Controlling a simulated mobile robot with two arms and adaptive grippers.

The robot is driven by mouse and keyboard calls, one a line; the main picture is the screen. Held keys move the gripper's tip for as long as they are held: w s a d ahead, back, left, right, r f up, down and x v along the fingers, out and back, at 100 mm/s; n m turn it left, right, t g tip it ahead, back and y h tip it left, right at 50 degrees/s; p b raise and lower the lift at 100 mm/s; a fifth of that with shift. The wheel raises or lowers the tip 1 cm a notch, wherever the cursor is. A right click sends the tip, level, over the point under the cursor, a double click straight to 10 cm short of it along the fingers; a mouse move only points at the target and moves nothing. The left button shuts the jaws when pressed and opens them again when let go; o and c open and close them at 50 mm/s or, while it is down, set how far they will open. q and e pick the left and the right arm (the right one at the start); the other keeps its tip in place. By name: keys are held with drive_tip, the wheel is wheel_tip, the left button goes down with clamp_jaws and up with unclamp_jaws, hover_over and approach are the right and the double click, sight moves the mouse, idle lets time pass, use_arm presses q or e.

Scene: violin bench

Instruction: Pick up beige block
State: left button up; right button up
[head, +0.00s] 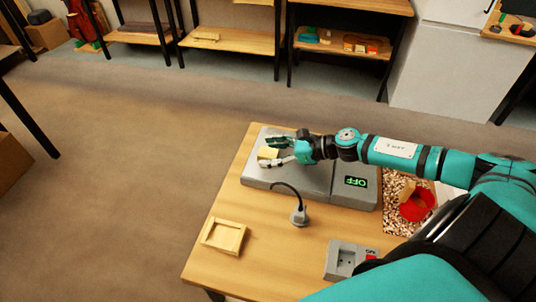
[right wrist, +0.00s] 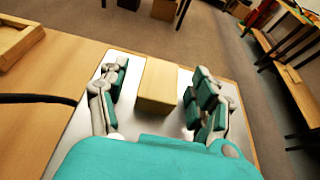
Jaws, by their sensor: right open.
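The beige block (right wrist: 158,86) stands between the two fingers of my right gripper (right wrist: 155,95) in the right wrist view, with a gap on each side. The gripper is open. In the head view the block (head: 268,153) lies on the left part of the grey device (head: 318,185), whose display reads OFF. My right gripper (head: 278,150) reaches it from the right, with one finger beyond it and one on the near side. My left gripper is not in view.
A wooden tray (head: 223,237) sits at the table's front left. A plug with a black cable (head: 298,216) stands near the device, and a grey socket box (head: 346,259) is at the front. A red round thing (head: 417,205) lies right of the device. Shelves line the back.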

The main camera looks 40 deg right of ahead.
drive_tip(key=c, duration=1.1)
